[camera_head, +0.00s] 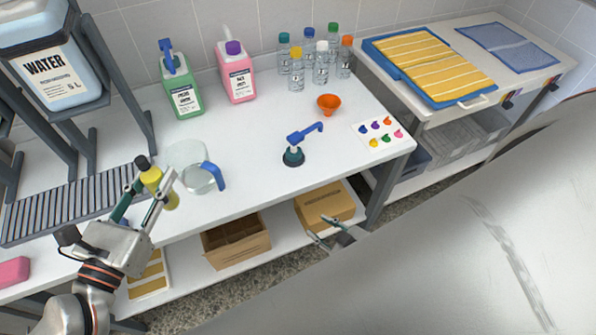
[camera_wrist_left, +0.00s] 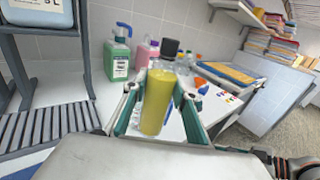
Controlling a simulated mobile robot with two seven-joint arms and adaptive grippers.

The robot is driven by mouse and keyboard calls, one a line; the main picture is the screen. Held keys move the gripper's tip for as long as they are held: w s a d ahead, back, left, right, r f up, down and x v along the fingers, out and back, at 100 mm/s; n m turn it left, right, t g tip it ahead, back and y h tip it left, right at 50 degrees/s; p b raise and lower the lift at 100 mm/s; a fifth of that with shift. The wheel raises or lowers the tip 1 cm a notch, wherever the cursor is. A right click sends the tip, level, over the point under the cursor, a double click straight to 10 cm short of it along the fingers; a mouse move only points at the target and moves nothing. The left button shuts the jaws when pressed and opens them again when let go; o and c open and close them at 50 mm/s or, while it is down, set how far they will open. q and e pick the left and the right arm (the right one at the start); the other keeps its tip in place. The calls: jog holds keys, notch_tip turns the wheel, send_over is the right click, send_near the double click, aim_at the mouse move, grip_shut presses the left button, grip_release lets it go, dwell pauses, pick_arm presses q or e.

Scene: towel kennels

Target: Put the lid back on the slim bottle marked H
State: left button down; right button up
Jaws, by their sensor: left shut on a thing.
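My left gripper (camera_head: 158,188) is shut on a yellow bottle (camera_head: 168,198) above the left part of the table. The wrist view shows the yellow bottle (camera_wrist_left: 157,100) upright between the fingers, with a black cap (camera_wrist_left: 169,48) at its top. I see no letter on this bottle. Several slim clear bottles stand at the back of the table, among them a white-capped bottle (camera_head: 321,66) and an orange-capped bottle (camera_head: 345,58). Their markings are too small to read. My right gripper (camera_head: 316,227) appears open and empty, low in front of the table.
A clear jug (camera_head: 187,157) with a blue handle stands right beside the held bottle. A blue pump (camera_head: 304,133) on a dark base, an orange funnel (camera_head: 328,103), a green bottle (camera_head: 182,92) and a pink bottle (camera_head: 238,78) stand on the table. The table's front middle is clear.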

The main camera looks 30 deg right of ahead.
jog(key=shift+m+y, duration=0.3)
jog(key=shift+y, duration=0.3)
jog(key=a, duration=0.2)
jog(key=a+r, duration=0.1)
jog(key=a, duration=0.2)
jog(key=shift+a+r, duration=0.1)
jog(key=shift+r, duration=0.1)
